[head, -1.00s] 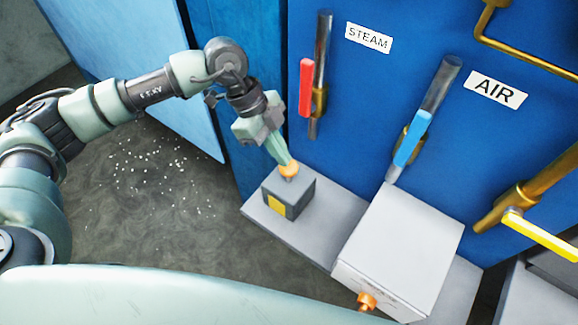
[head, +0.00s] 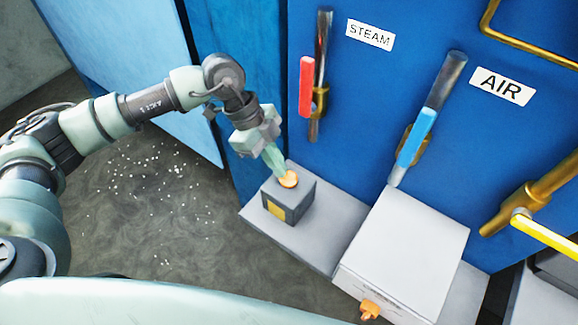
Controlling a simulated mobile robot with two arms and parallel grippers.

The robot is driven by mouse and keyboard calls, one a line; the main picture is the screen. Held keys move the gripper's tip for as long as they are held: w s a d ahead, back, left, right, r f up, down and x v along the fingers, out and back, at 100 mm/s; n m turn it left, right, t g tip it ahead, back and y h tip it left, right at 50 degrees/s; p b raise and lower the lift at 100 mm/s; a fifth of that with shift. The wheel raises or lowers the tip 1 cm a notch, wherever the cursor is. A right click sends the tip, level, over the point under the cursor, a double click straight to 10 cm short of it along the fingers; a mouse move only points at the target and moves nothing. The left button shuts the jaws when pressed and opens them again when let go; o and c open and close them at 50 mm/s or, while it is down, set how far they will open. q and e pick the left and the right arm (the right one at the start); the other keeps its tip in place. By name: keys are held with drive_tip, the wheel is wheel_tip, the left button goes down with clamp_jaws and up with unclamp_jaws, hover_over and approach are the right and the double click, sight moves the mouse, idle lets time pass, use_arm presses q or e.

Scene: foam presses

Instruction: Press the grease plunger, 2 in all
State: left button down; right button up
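The grease plunger (head: 289,180) is an orange round cap on top of a small dark grey box (head: 295,207) with a yellow patch on its front. The cap sits low, close to the top of the box. My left gripper (head: 280,171) comes down from the upper left, its pale green fingers together with no gap visible. Its fingertips are at the cap and appear to touch its left rear part. My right gripper is out of view.
The box stands on a light grey ledge (head: 322,245) before a blue press. A white block (head: 410,250) with an orange fitting (head: 370,309) stands to the right. Red (head: 306,86), blue (head: 416,137) and yellow (head: 545,234) valve handles are on the press. Speckled floor lies open at left.

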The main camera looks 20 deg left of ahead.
use_arm(q)
drive_tip(key=shift+w+a+r, duration=0.1)
drive_tip(key=shift+a+r, duration=0.15)
drive_tip(key=shift+a, duration=0.95)
drive_tip(key=shift+w, duration=0.1)
drive_tip(key=b+v, duration=0.1)
drive_tip(key=v, duration=0.6)
drive_tip(key=shift+a+r+b, duration=0.15)
drive_tip(key=shift+r+b, duration=0.15)
drive_tip(key=shift+r, duration=0.05)
